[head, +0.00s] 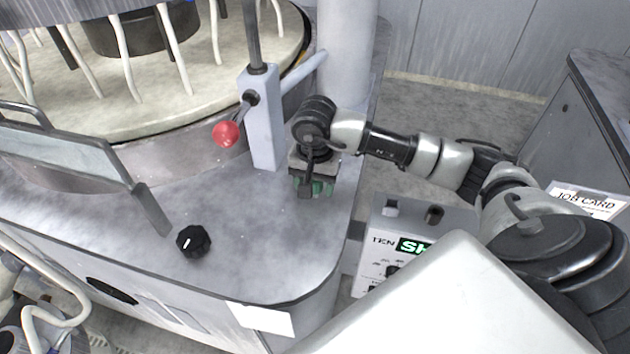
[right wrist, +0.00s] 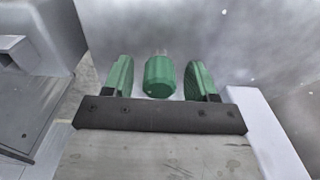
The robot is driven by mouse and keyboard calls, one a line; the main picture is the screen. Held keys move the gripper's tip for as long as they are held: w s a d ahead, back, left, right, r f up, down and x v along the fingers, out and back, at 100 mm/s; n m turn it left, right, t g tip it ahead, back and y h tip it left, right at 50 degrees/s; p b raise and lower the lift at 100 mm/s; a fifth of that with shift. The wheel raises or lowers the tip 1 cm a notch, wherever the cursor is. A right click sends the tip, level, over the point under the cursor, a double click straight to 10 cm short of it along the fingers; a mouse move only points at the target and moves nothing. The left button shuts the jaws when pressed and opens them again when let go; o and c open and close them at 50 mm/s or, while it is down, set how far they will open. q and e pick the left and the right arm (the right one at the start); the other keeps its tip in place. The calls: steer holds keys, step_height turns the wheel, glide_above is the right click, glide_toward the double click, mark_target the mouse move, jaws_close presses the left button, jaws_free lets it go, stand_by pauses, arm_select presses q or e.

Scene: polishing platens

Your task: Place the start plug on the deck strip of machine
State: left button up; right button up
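The start plug (right wrist: 159,76) is a green ribbed cylinder with small metal prongs at its far end. In the right wrist view it sits between the two green fingers of my right gripper (right wrist: 160,80), with a visible gap on each side. In the head view the right gripper (head: 315,188) points down at the grey deck strip (head: 270,235), near its right edge. There the fingers largely hide the plug. I cannot tell for sure whether the plug touches the deck.
A grey post with a red-knobbed lever (head: 226,133) stands just left of the right gripper. A black dial (head: 193,241) is on the deck at the left. A timer box (head: 378,246) stands beside the deck's right edge. The deck's front middle is clear.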

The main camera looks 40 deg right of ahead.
steer(key=shift+r, duration=0.45)
step_height(320, 180, up, 11)
steer(key=b, duration=0.2)
steer(key=shift+r+b, duration=0.2)
steer(key=shift+b, duration=0.2)
steer(key=shift+a, duration=0.1)
